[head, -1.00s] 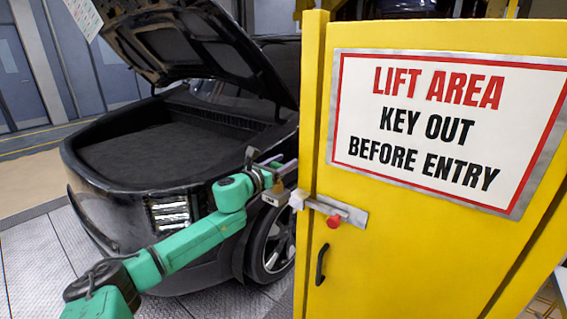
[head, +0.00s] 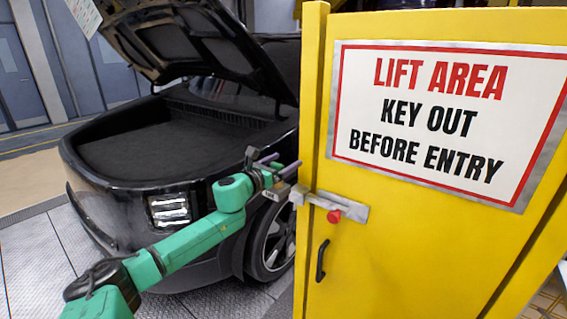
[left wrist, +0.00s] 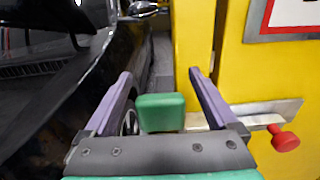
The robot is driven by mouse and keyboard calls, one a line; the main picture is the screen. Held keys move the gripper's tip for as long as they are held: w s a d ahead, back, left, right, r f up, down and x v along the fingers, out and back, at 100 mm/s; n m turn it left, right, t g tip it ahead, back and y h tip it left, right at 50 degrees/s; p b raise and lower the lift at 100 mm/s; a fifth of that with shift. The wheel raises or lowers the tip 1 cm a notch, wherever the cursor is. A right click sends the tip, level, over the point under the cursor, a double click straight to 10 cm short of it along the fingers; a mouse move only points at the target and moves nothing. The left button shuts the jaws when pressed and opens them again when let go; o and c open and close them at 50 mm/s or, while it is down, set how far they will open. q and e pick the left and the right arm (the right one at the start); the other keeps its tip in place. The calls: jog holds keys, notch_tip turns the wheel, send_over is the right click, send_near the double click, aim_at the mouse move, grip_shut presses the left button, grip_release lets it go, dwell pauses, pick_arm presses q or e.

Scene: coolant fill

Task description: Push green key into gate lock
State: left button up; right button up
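The green key (left wrist: 162,112) shows as a green block between the two purple fingers in the left wrist view. Gaps show on both sides of it. My left gripper (head: 278,167) is open in front of the yellow gate's edge, at the lock. I cannot tell how deep the key sits in the lock. The gate lock's metal bar (head: 340,207) with a red knob (head: 334,216) runs along the gate; the knob also shows in the left wrist view (left wrist: 285,138). My right gripper is not in view.
The yellow gate (head: 400,255) carries a lift area sign (head: 440,120) and a black handle (head: 321,260). A black car (head: 110,205) with its hood raised stands close behind my left arm. Floor plates (head: 35,255) at the left are clear.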

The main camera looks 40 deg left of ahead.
pick_arm(q)
jog(key=shift+s, duration=0.1)
jog(key=shift+s+a+f+b, duration=0.1)
jog(key=shift+s+f+b, duration=0.2)
jog(key=shift+s, duration=0.2)
jog(key=s+p, duration=0.1)
jog(key=s, duration=1.2)
jog(key=shift+s+d+r+p, duration=0.2)
jog(key=shift+d+r+p, duration=0.1)
